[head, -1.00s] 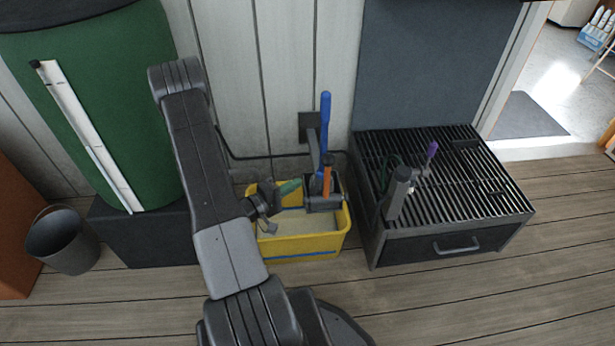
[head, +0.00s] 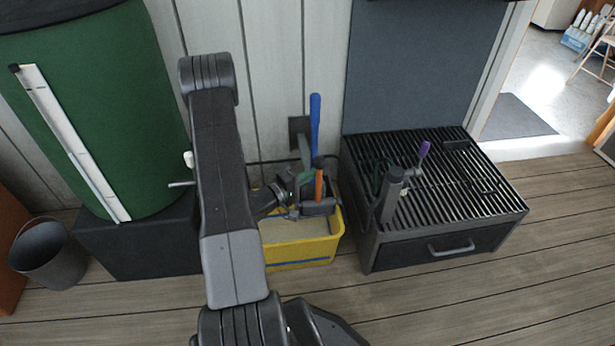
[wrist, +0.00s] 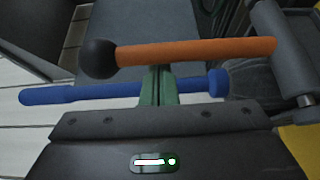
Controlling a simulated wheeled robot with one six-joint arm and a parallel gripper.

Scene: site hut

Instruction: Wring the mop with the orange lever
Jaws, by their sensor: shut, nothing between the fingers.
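The orange lever (head: 319,186) has a black ball knob and rises from the dark grey wringer (head: 320,208) on the yellow bucket (head: 300,252). The mop's blue handle (head: 315,125) stands upright behind it. My gripper (head: 304,178) is just left of the lever. In the wrist view, the shut green fingertips (wrist: 160,82) end by the edge of the orange lever (wrist: 190,52), closer to the knob than to the grey hinge end. They cross in front of the blue handle (wrist: 90,92). Whether they touch the lever I cannot tell. The mop head is hidden.
A dark slatted bench (head: 455,190) with a drawer stands right of the bucket, with a grey upright and a purple-handled tool on it. A green barrel (head: 120,120) on a dark block and a grey pail (head: 48,255) are at left. Plank floor in front is clear.

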